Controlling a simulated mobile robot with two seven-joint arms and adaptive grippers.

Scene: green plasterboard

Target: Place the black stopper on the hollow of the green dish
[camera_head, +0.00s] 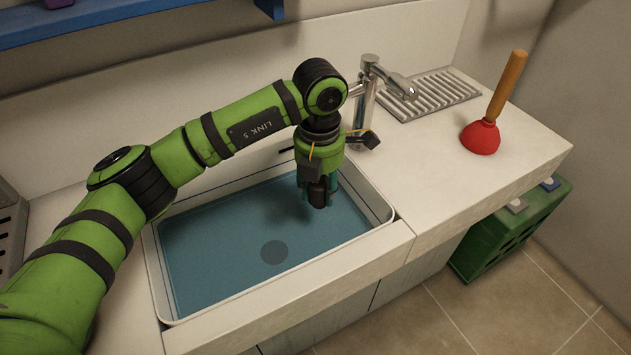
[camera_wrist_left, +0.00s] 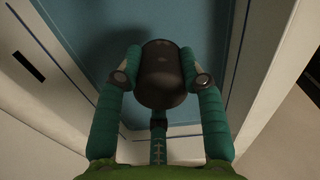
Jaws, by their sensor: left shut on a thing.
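The black stopper (camera_head: 318,194) is a dark, short cylinder. It also shows in the left wrist view (camera_wrist_left: 162,78), between the fingers of my left gripper (camera_head: 318,192). The gripper points down, shut on the stopper, and holds it over the right part of a white-rimmed sink basin (camera_head: 385,207). The basin's inside looks blue rather than green, and I see no separate green dish. A dark round hollow (camera_head: 275,252) shows in its floor, to the left of and nearer than the stopper. My right gripper is out of view.
A metal faucet (camera_head: 366,95) stands behind the basin, close to my left wrist. A red plunger with a wooden handle (camera_head: 481,137) stands on the right counter, by a drain grille (camera_head: 432,97). A green crate (camera_head: 510,225) sits on the floor at right.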

